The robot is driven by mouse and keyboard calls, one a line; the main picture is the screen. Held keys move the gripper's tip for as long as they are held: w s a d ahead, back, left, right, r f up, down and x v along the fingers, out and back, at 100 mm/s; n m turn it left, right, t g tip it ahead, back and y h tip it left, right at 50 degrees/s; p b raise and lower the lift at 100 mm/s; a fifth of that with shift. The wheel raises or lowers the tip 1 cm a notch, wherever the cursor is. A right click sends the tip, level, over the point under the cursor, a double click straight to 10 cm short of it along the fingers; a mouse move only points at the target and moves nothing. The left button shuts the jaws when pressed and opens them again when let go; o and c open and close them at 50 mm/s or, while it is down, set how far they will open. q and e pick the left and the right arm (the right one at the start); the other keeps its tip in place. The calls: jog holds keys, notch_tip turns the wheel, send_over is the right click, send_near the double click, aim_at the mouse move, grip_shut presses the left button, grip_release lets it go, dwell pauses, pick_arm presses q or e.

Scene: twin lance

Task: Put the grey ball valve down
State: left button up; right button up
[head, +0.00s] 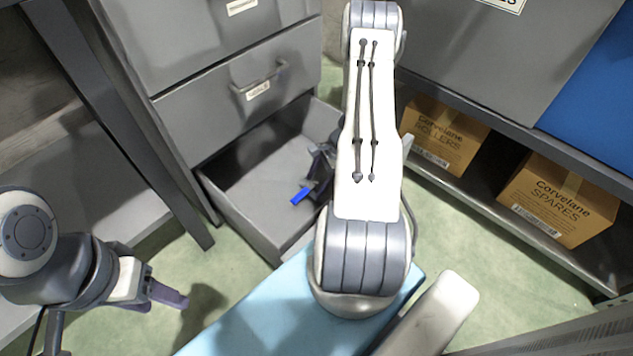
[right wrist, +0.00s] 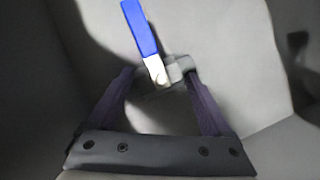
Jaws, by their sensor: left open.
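The grey ball valve (right wrist: 172,72) with its blue lever handle (right wrist: 138,28) sits between the fingertips of my right gripper (right wrist: 160,80) in the right wrist view. In the head view the blue handle (head: 302,193) shows inside the open drawer (head: 245,172); my right arm hides most of the valve. I cannot tell whether the valve touches the drawer floor. My left gripper (head: 168,293) is empty and open at the lower left, away from the drawer.
The grey drawer cabinet (head: 215,45) stands behind the open drawer, with a closed drawer above it. At the right a shelf (head: 480,205) holds two cardboard boxes, a rollers box (head: 443,135) and a spares box (head: 560,200). Green floor (head: 520,300) is clear at the lower right.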

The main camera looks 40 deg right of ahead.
jog(key=shift+o, duration=0.6)
jog(key=shift+r, duration=0.25)
jog(key=p+v, duration=0.7)
jog(key=v, duration=0.4)
jog(key=shift+d+r, duration=0.25)
